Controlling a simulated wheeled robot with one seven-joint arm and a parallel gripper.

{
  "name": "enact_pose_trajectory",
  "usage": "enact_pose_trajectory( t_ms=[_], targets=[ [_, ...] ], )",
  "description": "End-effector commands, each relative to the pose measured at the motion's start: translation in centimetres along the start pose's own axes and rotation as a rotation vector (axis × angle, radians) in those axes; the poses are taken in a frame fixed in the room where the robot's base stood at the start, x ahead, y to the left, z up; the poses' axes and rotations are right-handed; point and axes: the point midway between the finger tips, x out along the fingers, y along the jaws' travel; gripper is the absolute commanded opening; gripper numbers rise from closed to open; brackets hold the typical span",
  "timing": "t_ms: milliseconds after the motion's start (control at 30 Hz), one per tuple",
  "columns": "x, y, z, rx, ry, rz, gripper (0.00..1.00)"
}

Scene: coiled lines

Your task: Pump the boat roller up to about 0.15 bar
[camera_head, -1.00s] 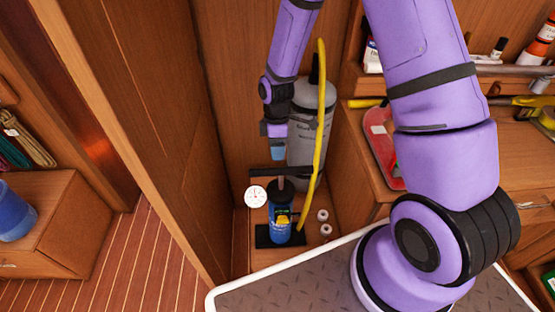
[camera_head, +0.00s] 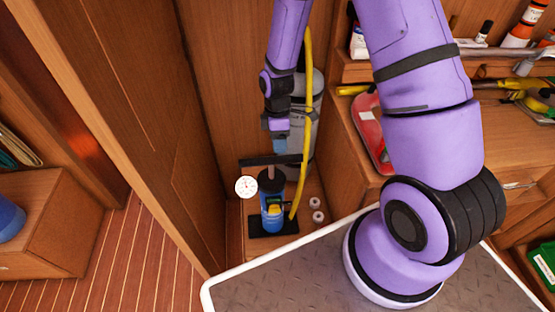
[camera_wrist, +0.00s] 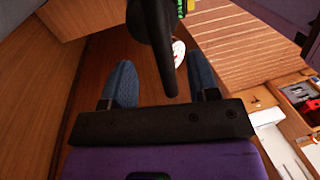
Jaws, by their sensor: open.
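The hand pump has a blue body (camera_head: 272,213) on a black foot and a black crossbar handle (camera_head: 250,161) on a short shaft. The white round gauge (camera_head: 246,187) is left of the pump; its reading is too small to tell. A grey cylinder (camera_head: 304,130), seemingly the boat roller, stands upright behind, partly hidden by my arm. A yellow hose (camera_head: 305,150) runs up from near the pump beside it. My gripper (camera_head: 278,148) is open just above the handle. In the wrist view the bar (camera_wrist: 165,60) shows between the blue fingertips (camera_wrist: 163,82), apart from both.
Two small white rings (camera_head: 316,210) lie right of the pump. A tall wooden panel (camera_head: 150,120) closes the left side of this recess. Striped floor (camera_head: 120,240) is clear at left.

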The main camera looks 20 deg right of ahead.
Motion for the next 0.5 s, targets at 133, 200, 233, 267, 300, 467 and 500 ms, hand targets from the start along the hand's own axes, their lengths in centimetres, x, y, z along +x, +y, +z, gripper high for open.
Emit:
enact_pose_trajectory(
  t_ms=[133, 200, 233, 267, 300, 467, 500],
  targets=[
    [2.6, -0.1, 0.0, 0.0, -0.002, -0.005, 0.55],
    [3.8, -0.1, 0.0, 0.0, -0.002, -0.005, 0.55],
    [4.3, -0.1, 0.0, 0.0, -0.002, -0.004, 0.55],
    [4.7, -0.1, 0.0, -0.001, -0.002, -0.004, 0.55],
    [5.4, -0.1, 0.0, -0.001, -0.002, -0.005, 0.55],
    [7.4, -0.1, 0.0, 0.002, -0.001, -0.002, 0.55],
    [7.8, -0.1, 0.0, 0.001, -0.001, -0.003, 0.55]
  ],
)
